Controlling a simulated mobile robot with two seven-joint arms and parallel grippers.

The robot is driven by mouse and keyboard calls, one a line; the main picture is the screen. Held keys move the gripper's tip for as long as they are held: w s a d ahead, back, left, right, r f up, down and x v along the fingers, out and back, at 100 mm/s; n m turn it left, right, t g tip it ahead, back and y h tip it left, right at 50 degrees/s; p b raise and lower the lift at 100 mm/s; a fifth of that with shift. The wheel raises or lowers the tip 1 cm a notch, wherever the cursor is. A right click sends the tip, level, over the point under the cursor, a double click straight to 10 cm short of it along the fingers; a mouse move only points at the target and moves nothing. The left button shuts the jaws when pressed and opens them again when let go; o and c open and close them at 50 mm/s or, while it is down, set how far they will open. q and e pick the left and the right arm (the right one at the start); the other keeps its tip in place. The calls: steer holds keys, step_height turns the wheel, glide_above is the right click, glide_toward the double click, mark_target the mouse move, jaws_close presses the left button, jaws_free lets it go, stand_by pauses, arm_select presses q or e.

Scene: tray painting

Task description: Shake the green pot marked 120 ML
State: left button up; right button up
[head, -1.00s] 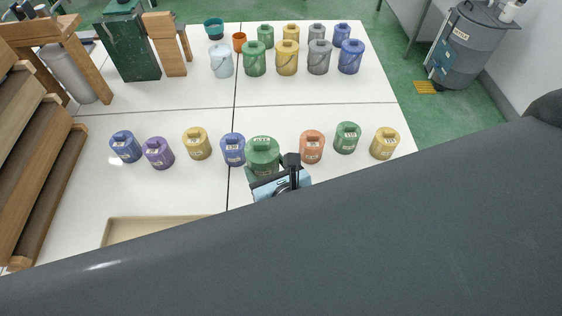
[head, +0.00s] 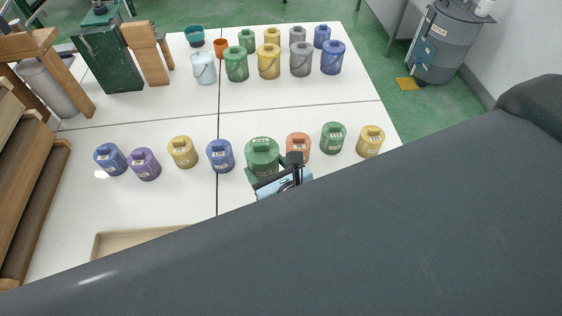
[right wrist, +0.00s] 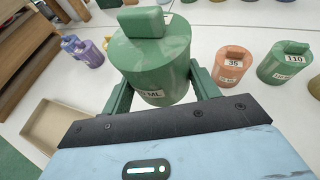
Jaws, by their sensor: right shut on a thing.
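My right gripper (head: 277,182) is shut on a green pot with a block-shaped lid (head: 262,157). The right wrist view shows this pot (right wrist: 152,58) upright between the two green fingers (right wrist: 158,95), and its label reads only in part, ending in "0 ML". The pot looks larger than its neighbours in the head view and seems held above the table. Another green pot (head: 333,138) stands to the right; in the right wrist view its label reads 110 (right wrist: 285,62). My left gripper is not in view.
An orange pot (head: 298,145) and a blue pot (head: 220,156) stand close on either side of the held pot. A yellow pot (head: 370,141) is at the right. A beige tray (head: 110,243) lies front left. Buckets stand behind; the white table's middle strip (head: 290,100) is clear.

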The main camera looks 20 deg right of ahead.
steer(key=a, duration=0.3)
steer(key=shift+r, duration=0.15)
steer(key=shift+d, duration=3.55)
steer(key=shift+a, duration=3.6)
steer(key=d, duration=0.7)
steer(key=a, duration=0.7)
steer(key=shift+d, duration=1.8)
